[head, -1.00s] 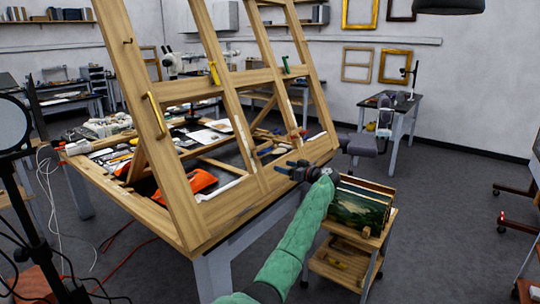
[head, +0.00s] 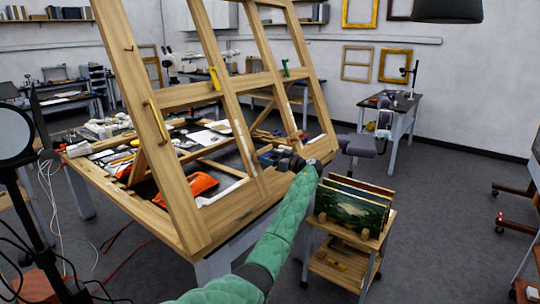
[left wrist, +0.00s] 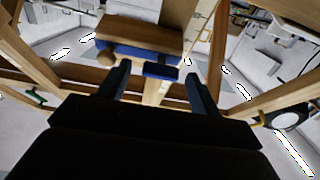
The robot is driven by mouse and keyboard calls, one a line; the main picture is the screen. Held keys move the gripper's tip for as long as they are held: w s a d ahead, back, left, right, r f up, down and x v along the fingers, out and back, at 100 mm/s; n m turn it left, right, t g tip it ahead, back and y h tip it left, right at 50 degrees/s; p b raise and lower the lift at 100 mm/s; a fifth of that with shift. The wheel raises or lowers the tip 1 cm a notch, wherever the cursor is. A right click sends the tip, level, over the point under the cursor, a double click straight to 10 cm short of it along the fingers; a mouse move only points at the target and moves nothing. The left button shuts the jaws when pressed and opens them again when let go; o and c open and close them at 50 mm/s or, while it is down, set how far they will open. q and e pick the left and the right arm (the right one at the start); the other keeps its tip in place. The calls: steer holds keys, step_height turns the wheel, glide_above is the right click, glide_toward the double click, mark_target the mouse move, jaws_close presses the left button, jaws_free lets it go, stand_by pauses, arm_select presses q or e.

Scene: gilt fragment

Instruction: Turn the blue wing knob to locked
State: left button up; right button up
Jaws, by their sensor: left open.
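The blue wing knob (left wrist: 161,71) shows in the left wrist view as a short blue bar, in front of a wooden block with a longer blue strip. My left gripper (left wrist: 156,72) is open, its dark fingers on either side of the knob in that view. I cannot tell whether they touch it. In the head view my left gripper (head: 288,163) is at the lower right of the big wooden easel frame (head: 262,185), where the arm and gripper hide the knob. My right gripper is not in view.
A wooden cart (head: 347,248) holding upright panels stands just right of my arm. A yellow knob (head: 214,78), a green knob (head: 285,67) and a yellow handle (head: 155,121) sit on the frame. An orange item (head: 200,187) lies behind its lower rail.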

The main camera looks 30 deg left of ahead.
arm_select(q)
steer(key=shift+a, duration=0.45)
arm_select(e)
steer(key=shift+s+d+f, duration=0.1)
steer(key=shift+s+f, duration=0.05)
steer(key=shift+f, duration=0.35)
arm_select(q)
steer(key=c, duration=1)
steer(key=shift+f, duration=0.1)
